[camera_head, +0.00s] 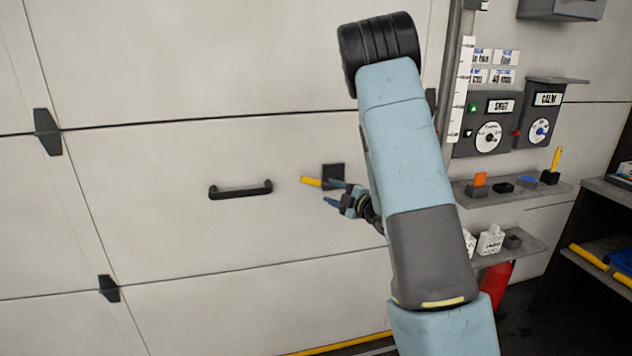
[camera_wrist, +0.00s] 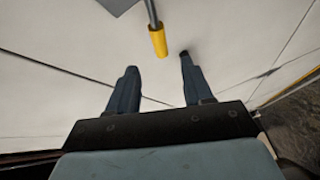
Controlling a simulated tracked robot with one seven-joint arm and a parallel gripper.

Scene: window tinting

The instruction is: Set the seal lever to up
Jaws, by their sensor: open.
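The seal lever (camera_head: 311,181) is a yellow-gripped handle on a dark square plate (camera_head: 333,172) on the pale panelled door. In the head view it points left, close to level, tipped slightly. In the wrist view its yellow grip (camera_wrist: 158,40) hangs on a grey rod, just beyond and between the fingertips, with the plate (camera_wrist: 118,3) at the top edge. My gripper (camera_head: 332,193) is just below and right of the yellow grip; in the wrist view its two fingers (camera_wrist: 158,75) are apart with nothing between them. I cannot tell whether a finger touches the lever.
A black pull handle (camera_head: 240,190) is fixed on the door left of the lever. Black hinges (camera_head: 47,133) stand further left. On the right, dial boxes (camera_head: 487,125) and shelves with small items (camera_head: 510,190) stand beyond my arm. The door face around the lever is otherwise clear.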

